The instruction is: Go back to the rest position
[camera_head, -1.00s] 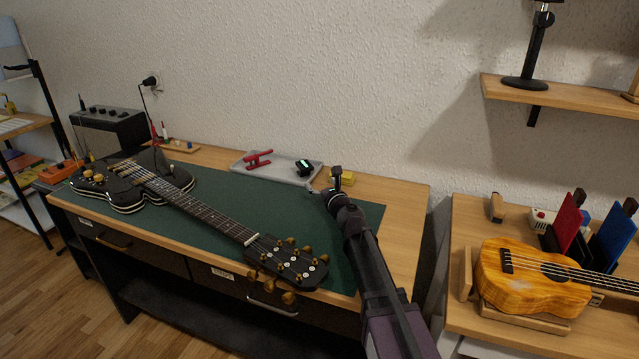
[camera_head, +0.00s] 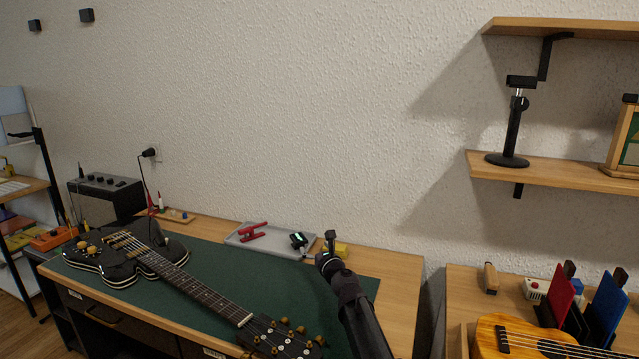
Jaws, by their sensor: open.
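My gripper (camera_head: 329,252) is at the end of my dark arm, which rises from the bottom edge right of centre. The jaws look small here; they are open with nothing seen between them.
A black electric guitar (camera_head: 125,255) lies on the green mat (camera_head: 225,268), its headstock pointing towards the front right. A ukulele (camera_head: 497,338) sits on the right table (camera_head: 452,290). Wall shelves (camera_head: 560,172) hang above it.

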